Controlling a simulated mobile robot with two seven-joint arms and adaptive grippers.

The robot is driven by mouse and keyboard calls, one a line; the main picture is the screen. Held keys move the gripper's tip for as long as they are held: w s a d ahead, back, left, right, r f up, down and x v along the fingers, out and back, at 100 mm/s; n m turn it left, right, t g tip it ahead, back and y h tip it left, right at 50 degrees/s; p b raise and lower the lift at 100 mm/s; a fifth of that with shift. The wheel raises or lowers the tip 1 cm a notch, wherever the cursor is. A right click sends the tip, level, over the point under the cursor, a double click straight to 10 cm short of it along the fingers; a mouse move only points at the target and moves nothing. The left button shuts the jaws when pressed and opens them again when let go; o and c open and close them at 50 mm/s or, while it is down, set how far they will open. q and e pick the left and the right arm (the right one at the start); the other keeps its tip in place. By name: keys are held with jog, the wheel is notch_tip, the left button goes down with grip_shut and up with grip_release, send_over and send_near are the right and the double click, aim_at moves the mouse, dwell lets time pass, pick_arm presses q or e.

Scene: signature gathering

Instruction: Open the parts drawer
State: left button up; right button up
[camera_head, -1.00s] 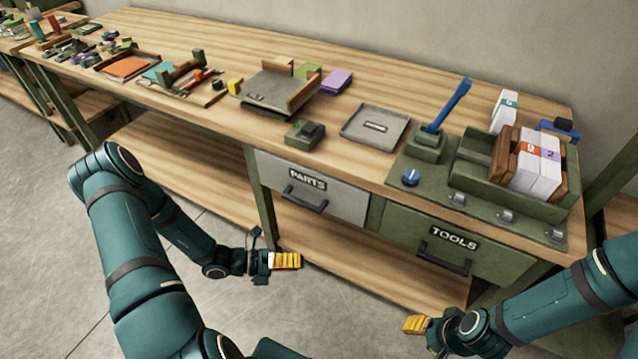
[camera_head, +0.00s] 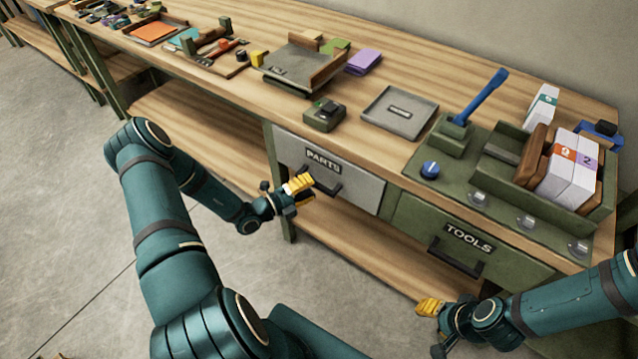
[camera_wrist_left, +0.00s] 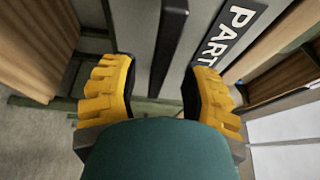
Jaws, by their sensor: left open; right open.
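The parts drawer (camera_head: 355,190) is a light grey front with a dark PARTS label, shut under the table top. Its dark bar handle (camera_head: 322,180) is on the front below the label. My left gripper (camera_head: 298,189) is open just left of the handle. In the left wrist view the handle (camera_wrist_left: 168,45) stands between the two yellow fingers (camera_wrist_left: 158,92), ahead of them, with the label at the right. I cannot tell whether a finger touches it. My right gripper (camera_head: 432,322) is open and empty, low in front of the tools drawer (camera_head: 455,240).
The green tools drawer is to the right, with its own dark handle (camera_head: 455,262). On the table top stand a grey tray (camera_head: 400,112), a small green device (camera_head: 324,115) and a green panel with a blue lever (camera_head: 482,97). The floor (camera_head: 70,230) on the left is clear.

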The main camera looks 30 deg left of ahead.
pick_arm(q)
jog(key=shift+x, duration=1.75)
